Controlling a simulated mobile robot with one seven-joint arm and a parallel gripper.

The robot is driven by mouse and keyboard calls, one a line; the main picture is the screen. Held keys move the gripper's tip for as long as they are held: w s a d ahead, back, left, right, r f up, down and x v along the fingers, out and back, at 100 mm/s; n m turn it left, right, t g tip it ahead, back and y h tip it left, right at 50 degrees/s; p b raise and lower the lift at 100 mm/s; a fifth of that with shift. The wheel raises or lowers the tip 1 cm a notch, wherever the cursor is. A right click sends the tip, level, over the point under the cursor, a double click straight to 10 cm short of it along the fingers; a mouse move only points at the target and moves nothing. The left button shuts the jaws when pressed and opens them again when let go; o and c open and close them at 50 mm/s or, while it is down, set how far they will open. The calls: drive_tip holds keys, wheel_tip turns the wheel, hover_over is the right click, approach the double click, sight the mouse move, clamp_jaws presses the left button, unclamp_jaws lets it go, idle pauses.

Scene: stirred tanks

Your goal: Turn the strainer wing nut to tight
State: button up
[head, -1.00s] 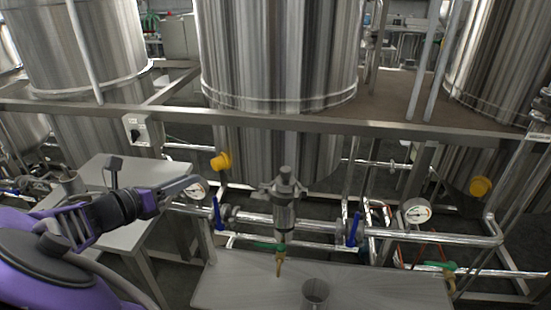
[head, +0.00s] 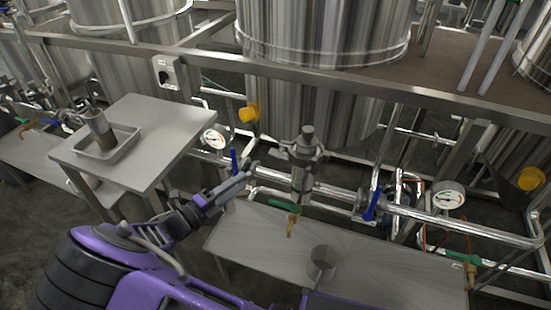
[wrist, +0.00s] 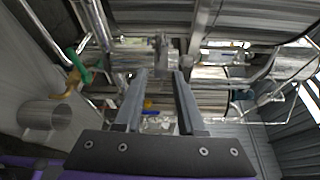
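The strainer (head: 301,180) is an upright steel body in the pipe line, with a clamp (head: 300,150) around it below its top cap. The wing nut is too small to make out clearly in the head view. My gripper (head: 246,179) is left of the strainer and apart from it. In the wrist view my gripper (wrist: 159,73) is open, with two grey fingers and nothing between them. Steel strainer and clamp parts (wrist: 163,52) show beyond the fingertips; I cannot tell which part is the wing nut.
Blue-handled valves (head: 371,206) flank the strainer. A green-handled drain (head: 285,206) hangs below it, over a bench (head: 255,232) with a steel cup (head: 322,262). Pressure gauges (head: 214,139) stand on the pipes. A side table (head: 150,115) holds a tray (head: 123,150).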

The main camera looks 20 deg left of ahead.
sight(281, 152)
drive_tip(key=x, duration=1.4)
drive_tip(key=shift+b, duration=0.4)
drive_tip(key=shift+r, duration=0.1)
clamp_jaws()
